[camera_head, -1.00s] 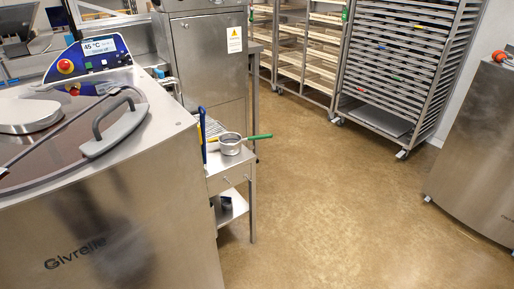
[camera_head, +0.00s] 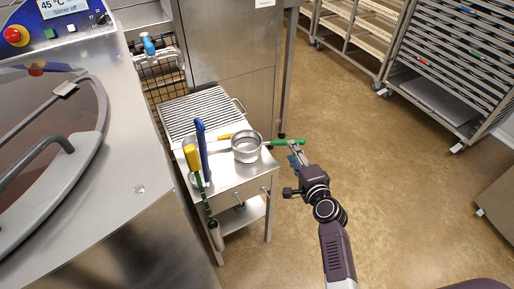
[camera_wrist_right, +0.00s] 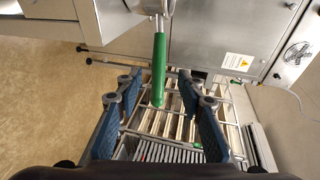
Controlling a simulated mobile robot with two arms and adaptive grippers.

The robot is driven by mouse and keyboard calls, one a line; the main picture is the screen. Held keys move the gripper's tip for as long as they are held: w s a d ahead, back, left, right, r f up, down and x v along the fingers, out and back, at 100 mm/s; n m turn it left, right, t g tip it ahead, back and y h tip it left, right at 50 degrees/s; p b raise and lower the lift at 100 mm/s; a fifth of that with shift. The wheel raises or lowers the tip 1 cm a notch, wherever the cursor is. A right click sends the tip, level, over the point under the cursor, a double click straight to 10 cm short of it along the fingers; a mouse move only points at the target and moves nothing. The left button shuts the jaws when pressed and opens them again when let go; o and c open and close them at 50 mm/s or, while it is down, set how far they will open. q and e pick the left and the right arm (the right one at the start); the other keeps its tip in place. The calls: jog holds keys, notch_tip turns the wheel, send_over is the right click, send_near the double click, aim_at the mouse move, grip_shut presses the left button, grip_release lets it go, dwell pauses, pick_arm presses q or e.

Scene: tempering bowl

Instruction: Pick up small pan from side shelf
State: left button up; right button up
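The small pan (camera_head: 246,149) is a metal pot with a green handle (camera_head: 288,142). It sits on the top of the side shelf (camera_head: 232,180), its handle pointing right past the shelf edge. My right gripper (camera_head: 297,154) is at the handle's free end. In the right wrist view the blue fingers of this gripper (camera_wrist_right: 160,98) are spread apart, with the green handle (camera_wrist_right: 159,62) between and ahead of them. I cannot tell whether a finger touches it. The pan's body is mostly cut off at that view's top edge. My left gripper is not in view.
Blue and yellow-handled tools (camera_head: 203,150) stand at the shelf's left front. A grated tray (camera_head: 200,112) lies behind the pan. The steel machine (camera_head: 140,200) stands close on the left. Floor right of the shelf is clear up to the racks (camera_head: 430,95).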

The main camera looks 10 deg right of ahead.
jog(key=x, duration=0.5)
jog(key=shift+w+f, duration=0.2)
jog(key=shift+w, duration=0.2)
grip_shut()
jog(key=shift+r, duration=0.1)
